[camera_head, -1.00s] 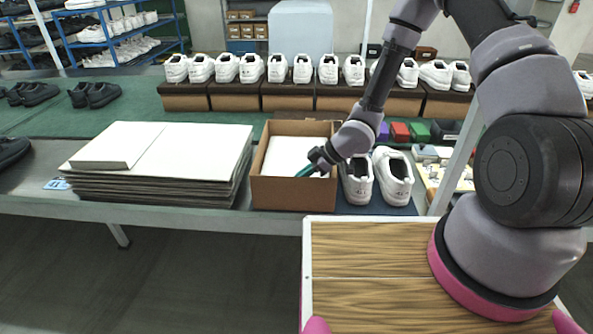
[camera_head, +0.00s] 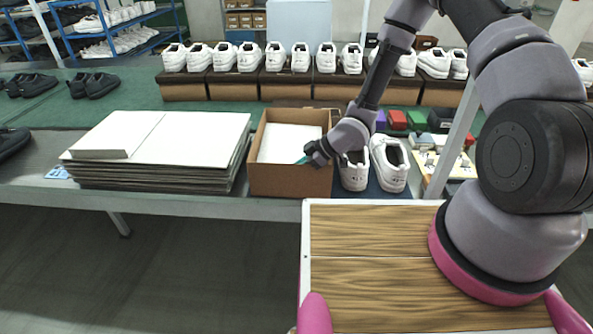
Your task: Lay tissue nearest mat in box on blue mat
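The brown cardboard box (camera_head: 288,181) stands open on the table, left of a pair of white shoes (camera_head: 388,165) on the blue mat (camera_head: 396,191). White tissue (camera_head: 290,142) lies inside the box. The blue mat also shows as a narrow strip between box and shoes; whether it runs under the box is hidden. My gripper (camera_head: 306,160) is at the right side of the box opening, with its teal tip at the tissue. The fingers are too small and hidden to tell whether they are open or holding the tissue.
A stack of white-topped sheets (camera_head: 185,137), with a smaller white pile (camera_head: 118,135) on it, stands left of the box. White shoes (camera_head: 325,57) line brown boxes behind. Small coloured boxes (camera_head: 397,120) and a tray of items (camera_head: 440,163) sit to the right.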

